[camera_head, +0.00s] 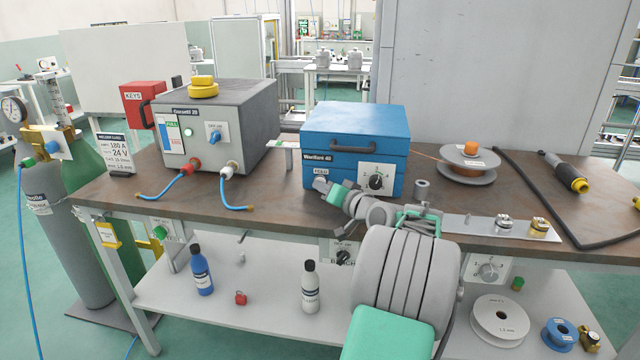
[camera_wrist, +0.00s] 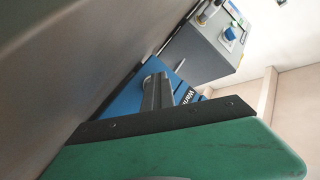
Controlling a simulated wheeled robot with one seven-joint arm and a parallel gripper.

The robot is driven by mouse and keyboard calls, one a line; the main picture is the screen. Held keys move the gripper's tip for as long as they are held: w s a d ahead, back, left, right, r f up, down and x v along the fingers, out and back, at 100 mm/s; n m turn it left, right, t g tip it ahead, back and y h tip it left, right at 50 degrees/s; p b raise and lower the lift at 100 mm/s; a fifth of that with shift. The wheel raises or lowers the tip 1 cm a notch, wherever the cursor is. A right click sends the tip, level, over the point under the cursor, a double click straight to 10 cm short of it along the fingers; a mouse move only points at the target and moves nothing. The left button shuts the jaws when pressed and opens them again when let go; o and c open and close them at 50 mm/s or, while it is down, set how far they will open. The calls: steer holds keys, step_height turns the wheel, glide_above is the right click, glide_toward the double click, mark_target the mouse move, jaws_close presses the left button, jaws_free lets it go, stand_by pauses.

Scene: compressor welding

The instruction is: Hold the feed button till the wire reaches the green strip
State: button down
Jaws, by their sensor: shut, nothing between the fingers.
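The blue wire feeder (camera_head: 355,135) stands on the brown workbench, with a FEED label (camera_head: 321,170) and a black dial on its front. My gripper (camera_head: 322,186) is shut and empty, its tip at the feeder's front just below that label. The tip hides the feed button, so I cannot tell whether it is pressed. A pale ruler-like plate (camera_head: 287,145) sticks out from the feeder's left side with a small green strip (camera_head: 275,147) near its end. I cannot make out a wire end on it. In the wrist view the feeder (camera_wrist: 131,96) lies beyond my grey fingertip (camera_wrist: 157,92).
A grey welder box (camera_head: 240,110) stands left of the feeder. Right are a wire spool (camera_head: 466,168) with copper wire running to the feeder, a metal plate (camera_head: 480,226) with fittings, and a black torch cable (camera_head: 535,195). Gas cylinders (camera_head: 60,225) stand at left.

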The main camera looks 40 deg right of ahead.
steer(key=shift+s+a, duration=0.5)
steer(key=shift+a, duration=0.15)
steer(key=shift+s+a+b, duration=0.35)
steer(key=shift+s+a, duration=0.45)
steer(key=shift+a, duration=0.2)
steer(key=shift+s+a+b, duration=0.35)
steer(key=shift+s+a, duration=0.4)
steer(key=shift+a, duration=0.25)
